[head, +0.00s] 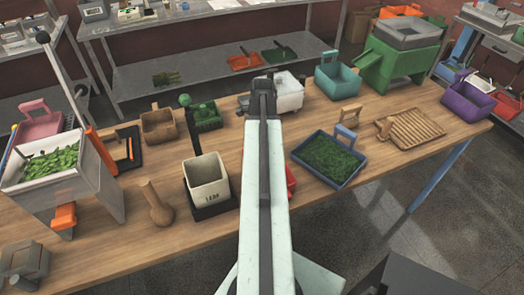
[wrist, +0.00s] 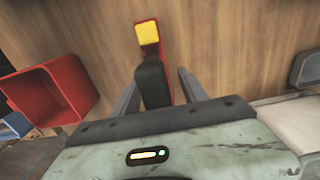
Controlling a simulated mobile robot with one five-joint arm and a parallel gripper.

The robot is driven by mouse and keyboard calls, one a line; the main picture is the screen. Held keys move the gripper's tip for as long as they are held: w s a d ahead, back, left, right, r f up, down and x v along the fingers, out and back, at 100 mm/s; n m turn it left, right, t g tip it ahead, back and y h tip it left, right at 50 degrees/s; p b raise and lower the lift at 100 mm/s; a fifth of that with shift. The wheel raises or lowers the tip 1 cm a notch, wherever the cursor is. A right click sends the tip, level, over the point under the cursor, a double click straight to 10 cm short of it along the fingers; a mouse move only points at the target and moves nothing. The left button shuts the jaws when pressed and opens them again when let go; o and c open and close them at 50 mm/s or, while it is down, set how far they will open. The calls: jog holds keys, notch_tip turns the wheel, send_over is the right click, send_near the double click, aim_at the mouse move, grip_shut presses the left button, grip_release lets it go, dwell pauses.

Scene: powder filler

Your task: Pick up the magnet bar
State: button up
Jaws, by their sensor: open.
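A bar with a black handle and a red end with a yellow face, which looks like the magnet bar (wrist: 152,75), shows in the wrist view over the wooden table. My gripper (wrist: 161,74) is open, with one grey finger on each side of the dark handle. Gaps show between handle and fingers; whether either touches is unclear. The handle's near end is hidden behind my gripper body. In the head view, my arm covers the middle of the table, and I cannot make out the bar or my fingertips.
A red open container (wrist: 82,88) stands left in the wrist view; a pale container (wrist: 292,122) is at right. In the head view, a blue tray of green material (head: 330,160) is right of my arm, and a cream bin (head: 207,182) is left. Bare wood surrounds the bar's far end.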

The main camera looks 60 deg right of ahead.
jog(key=shift+r, duration=0.1)
grip_shut()
jog(key=shift+r, duration=0.1)
